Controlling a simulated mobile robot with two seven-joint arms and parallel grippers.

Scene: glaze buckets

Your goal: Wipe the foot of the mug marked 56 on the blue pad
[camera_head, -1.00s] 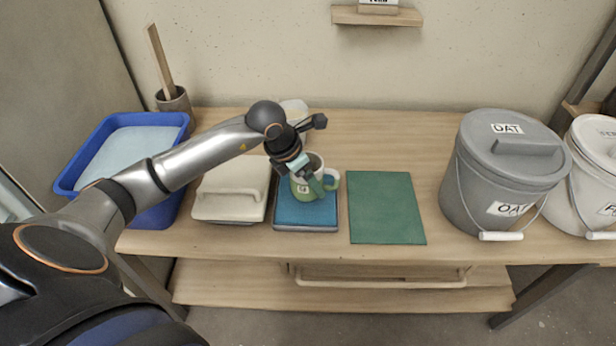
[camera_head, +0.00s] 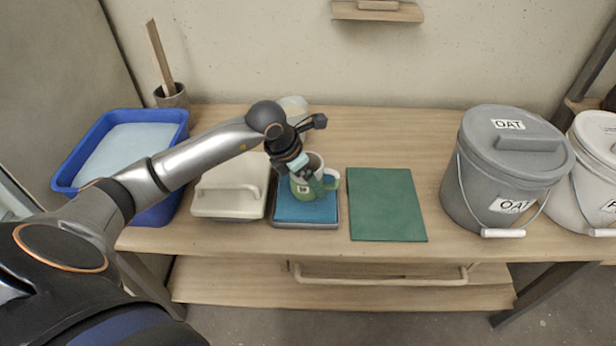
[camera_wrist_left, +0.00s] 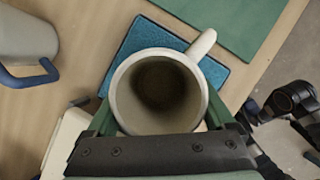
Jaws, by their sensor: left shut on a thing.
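The mug (camera_head: 303,188) is green with a pale upper part and a small white label too small to read. It is upright at the blue pad (camera_head: 300,215), on or just above it; I cannot tell which. My left gripper (camera_head: 301,171) is shut on the mug near its rim. In the left wrist view the mug (camera_wrist_left: 158,90) shows its open, empty-looking inside between my fingers, its handle to the upper right. The blue pad (camera_wrist_left: 141,38) shows behind it.
A green mat (camera_head: 386,205) lies right of the pad. A white lidded box (camera_head: 222,205) is left of it, then a blue basin (camera_head: 70,186). A grey OAT bucket (camera_head: 484,190) and a white bucket (camera_head: 597,180) stand right. A pale jug (camera_wrist_left: 24,38) is behind.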

